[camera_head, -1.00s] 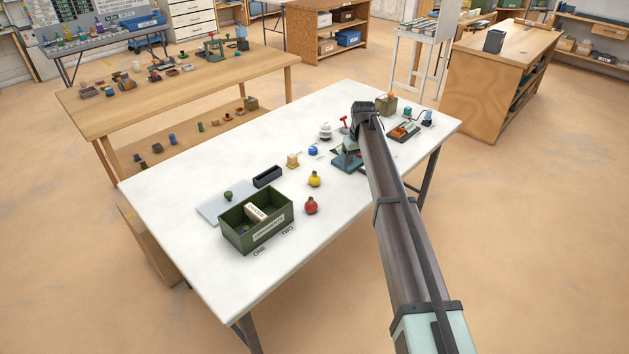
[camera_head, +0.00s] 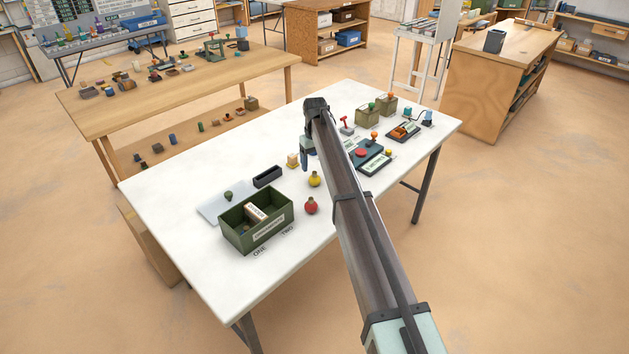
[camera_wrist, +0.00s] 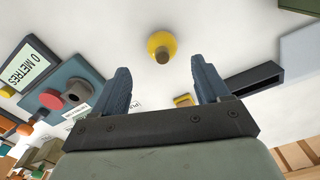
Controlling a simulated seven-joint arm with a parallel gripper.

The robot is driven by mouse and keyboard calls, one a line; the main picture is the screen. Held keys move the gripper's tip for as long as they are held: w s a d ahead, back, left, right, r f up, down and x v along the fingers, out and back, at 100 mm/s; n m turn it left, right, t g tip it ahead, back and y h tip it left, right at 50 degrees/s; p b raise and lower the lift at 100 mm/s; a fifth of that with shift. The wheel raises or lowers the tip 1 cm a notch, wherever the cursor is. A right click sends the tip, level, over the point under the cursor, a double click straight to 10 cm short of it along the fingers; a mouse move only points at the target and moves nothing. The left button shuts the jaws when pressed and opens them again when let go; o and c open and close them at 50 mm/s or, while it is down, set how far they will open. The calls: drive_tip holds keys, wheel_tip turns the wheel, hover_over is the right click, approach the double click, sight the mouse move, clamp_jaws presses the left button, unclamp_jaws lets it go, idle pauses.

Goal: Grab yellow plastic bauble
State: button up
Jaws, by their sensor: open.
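The yellow bauble (camera_head: 314,179) stands on the white table, just behind a red bauble (camera_head: 311,205). In the wrist view the yellow bauble (camera_wrist: 162,46) is round with a brownish cap, and lies ahead of the fingertips, roughly midway between them. My gripper (camera_wrist: 160,78) is open with nothing between its two blue fingers. In the head view my gripper (camera_head: 306,160) is partly hidden by my arm and hangs above the table, behind and slightly left of the yellow bauble. It is not touching the bauble.
A green box (camera_head: 240,238) with items inside stands at the left front, with a black tray (camera_head: 268,176) behind it. A small wooden block (camera_head: 292,160) is beside my gripper. A dark device (camera_head: 374,163) and green boxes (camera_head: 367,117) stand to the right.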

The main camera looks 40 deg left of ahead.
sight(315, 172)
drive_tip(key=shift+s+d+f, duration=0.1)
drive_tip(key=shift+s+f, duration=0.05)
drive_tip(key=shift+f, duration=1.55)
drive_tip(key=shift+s+d+f, duration=0.1)
drive_tip(key=shift+s+f, duration=0.05)
drive_tip(key=shift+f, duration=1.5)
drive_tip(key=c, duration=1.1)
